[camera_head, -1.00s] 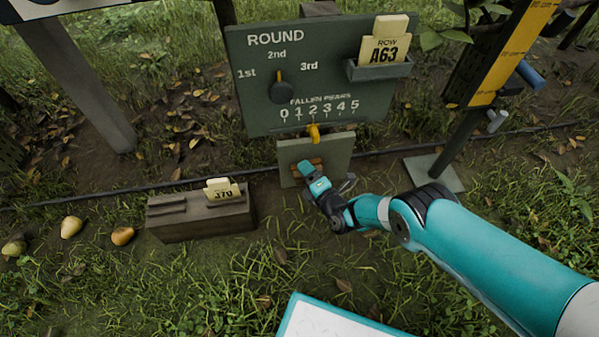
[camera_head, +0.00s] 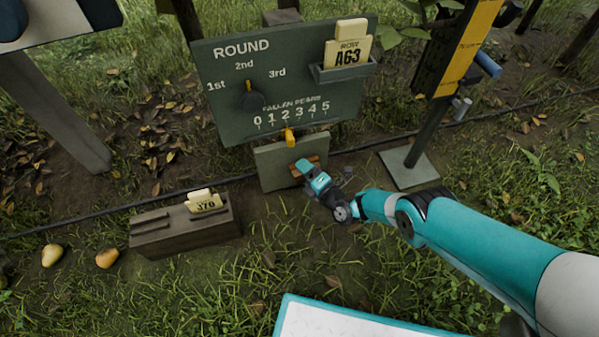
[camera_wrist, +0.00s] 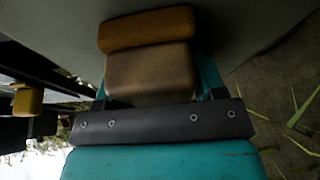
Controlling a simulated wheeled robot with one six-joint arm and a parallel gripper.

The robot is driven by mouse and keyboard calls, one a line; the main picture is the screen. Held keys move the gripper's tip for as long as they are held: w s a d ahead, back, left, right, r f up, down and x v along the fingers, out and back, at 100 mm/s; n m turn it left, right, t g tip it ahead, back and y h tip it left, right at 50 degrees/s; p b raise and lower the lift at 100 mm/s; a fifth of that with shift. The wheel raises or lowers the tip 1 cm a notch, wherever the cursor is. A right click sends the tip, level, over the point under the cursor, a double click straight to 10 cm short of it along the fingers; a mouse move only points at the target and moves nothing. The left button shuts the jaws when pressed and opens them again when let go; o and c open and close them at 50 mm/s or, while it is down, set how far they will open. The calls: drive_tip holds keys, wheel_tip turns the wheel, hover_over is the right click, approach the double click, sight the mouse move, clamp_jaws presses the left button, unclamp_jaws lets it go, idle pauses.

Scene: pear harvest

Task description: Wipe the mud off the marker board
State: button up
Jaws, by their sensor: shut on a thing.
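The small plain grey-green marker board (camera_head: 275,172) stands low under the dark green ROUND sign. My gripper (camera_head: 304,168) is at its right half, shut on a brown wiping block. In the wrist view my gripper (camera_wrist: 152,88) holds the block (camera_wrist: 150,70), whose orange-brown pad (camera_wrist: 148,28) lies at the grey board surface (camera_wrist: 235,25). Contact looks likely but is not clear. No distinct mud patch shows on the visible part of the board; the area behind the pad and gripper is hidden.
The ROUND sign (camera_head: 215,105) stands directly above, with a yellow pointer (camera_head: 289,137) at its lower edge. A wooden box (camera_head: 185,232) with a 370 card sits left. A yellow post (camera_head: 470,45) stands right. Two pears (camera_head: 107,258) lie at left on the ground.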

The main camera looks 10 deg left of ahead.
sight(281, 170)
drive_tip(key=shift+w+d+r, duration=0.15)
drive_tip(key=shift+w+d, duration=0.25)
drive_tip(key=shift+d, duration=0.2)
drive_tip(key=shift+w+d+r, duration=0.1)
drive_tip(key=shift+w+d, duration=0.3)
drive_tip(key=shift+d, duration=0.2)
drive_tip(key=shift+s+p, duration=0.1)
drive_tip(key=shift+p, duration=0.2)
drive_tip(key=shift+s+a+f, duration=0.1)
drive_tip(key=shift+s+a, duration=0.35)
drive_tip(key=shift+a, duration=0.3)
drive_tip(key=shift+s+a+f, duration=0.1)
drive_tip(key=shift+s+a, duration=0.4)
drive_tip(key=shift+a, duration=0.25)
drive_tip(key=shift+s+a, duration=0.45)
drive_tip(key=shift+a, duration=0.3)
drive_tip(key=shift+s+a+b, duration=0.25)
drive_tip(key=shift+s+a, duration=0.1)
drive_tip(key=shift+a, duration=0.35)
drive_tip(key=shift+s+a+b, duration=0.25)
drive_tip(key=shift+s+a, duration=0.1)
drive_tip(key=shift+a, duration=0.35)
drive_tip(key=shift+s+a+r+b, duration=0.1)
drive_tip(key=shift+s+a+b, duration=0.25)
drive_tip(key=shift+s+a, duration=0.35)
drive_tip(key=shift+s+a+b, duration=0.3)
drive_tip(key=shift+s+a, duration=0.05)
drive_tip(key=shift+a, duration=0.55)
